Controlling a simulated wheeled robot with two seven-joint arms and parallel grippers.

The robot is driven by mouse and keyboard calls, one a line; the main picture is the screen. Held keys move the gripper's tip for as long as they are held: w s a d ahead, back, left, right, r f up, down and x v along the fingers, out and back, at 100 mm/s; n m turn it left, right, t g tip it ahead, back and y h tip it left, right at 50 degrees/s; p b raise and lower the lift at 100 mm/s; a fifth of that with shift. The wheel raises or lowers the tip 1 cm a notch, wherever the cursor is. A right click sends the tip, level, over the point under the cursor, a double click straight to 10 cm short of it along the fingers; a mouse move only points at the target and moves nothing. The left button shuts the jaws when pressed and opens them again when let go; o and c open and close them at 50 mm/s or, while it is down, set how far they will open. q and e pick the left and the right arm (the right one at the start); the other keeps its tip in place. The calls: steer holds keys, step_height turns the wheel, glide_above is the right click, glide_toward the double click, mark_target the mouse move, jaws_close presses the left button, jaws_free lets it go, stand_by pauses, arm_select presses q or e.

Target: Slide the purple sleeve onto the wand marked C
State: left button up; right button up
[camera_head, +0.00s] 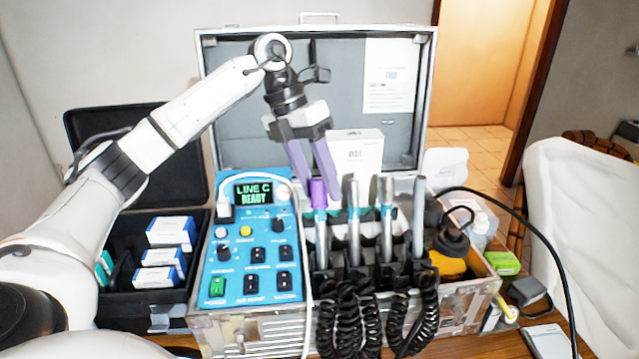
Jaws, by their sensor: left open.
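The purple sleeve (318,193) is upright at the top of the leftmost metal wand (321,240) and appears to be around its tip. My left gripper (320,198) points down from above, open, with its fingertips on either side of the sleeve; I cannot tell whether they touch it. Several wands stand in a row in black holders, including a second wand (353,225), a third (387,222) and a rightmost one (418,218). Their letters are not readable, so I cannot tell which is C. My right gripper is out of view.
The blue control panel (208,285) has a display (253,192) reading "LINE C READY". Black coiled hoses (357,315) hang before the wands. The case's raised lid (235,110) and a white box (356,155) stand behind. A black cable (540,240) curves at right.

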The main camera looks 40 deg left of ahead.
arm_select(q)
steer(key=p+v, duration=0.1)
steer(key=v, duration=0.9)
